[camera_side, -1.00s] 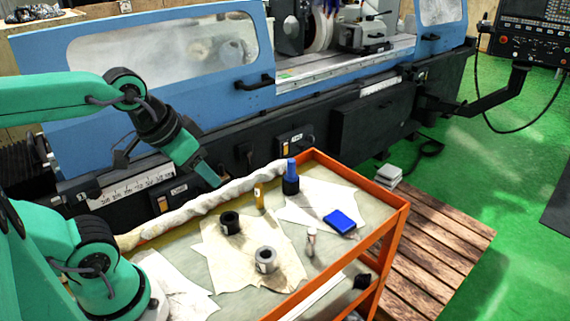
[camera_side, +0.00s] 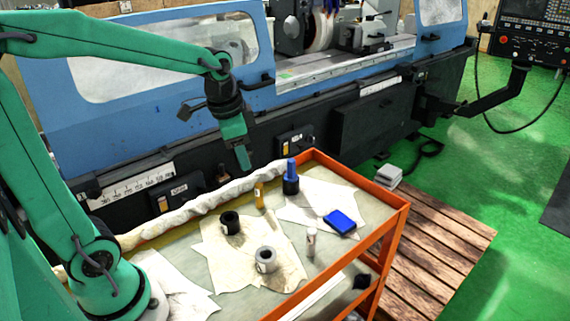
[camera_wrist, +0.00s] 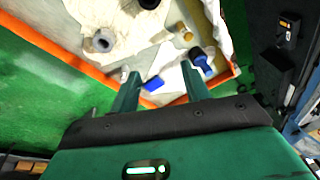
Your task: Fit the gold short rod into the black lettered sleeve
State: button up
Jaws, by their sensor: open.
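The gold short rod (camera_side: 259,196) stands upright on the cart top, near its back edge; it also shows in the wrist view (camera_wrist: 187,34). The black sleeve (camera_side: 231,222) stands on a cream cloth to its left and nearer the camera, with a pale mark on its side. In the wrist view the sleeve (camera_wrist: 148,4) is cut by the top edge. My gripper (camera_side: 243,163) is open and empty, above and behind the cart's back edge, apart from both. In the wrist view my gripper's fingers (camera_wrist: 161,77) are spread.
A grey sleeve (camera_side: 266,260), a small pale rod (camera_side: 311,242), a blue box (camera_side: 340,221) and a blue-and-black cylinder (camera_side: 291,178) stand around on the cart. An orange rim (camera_side: 360,180) and a rolled cloth (camera_side: 215,196) edge it. The blue grinder (camera_side: 120,120) is behind.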

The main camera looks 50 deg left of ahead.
aim_at(259, 184)
jog(key=w+a+f+m, duration=0.1)
jog(key=w+f, duration=0.1)
jog(key=f, duration=0.1)
jog(key=w+a+f+m+g, duration=0.1)
jog(key=w+a+f, duration=0.1)
jog(key=w+f, duration=0.1)
jog(key=w+a+f+m+g, duration=0.1)
jog(key=w+a+f+m, duration=0.1)
jog(key=f, duration=0.1)
jog(key=shift+w+a, duration=0.15)
jog(key=shift+w, duration=0.25)
jog(key=shift+w+a+f+g, duration=0.2)
jog(key=shift+w+f+g, duration=0.1)
jog(key=shift+f, duration=0.1)
jog(key=shift+s+a+f, duration=0.1)
jog(key=shift+s+f, duration=0.05)
jog(key=shift+f, duration=3.75)
grip_shut()
jog(key=shift+r, duration=0.2)
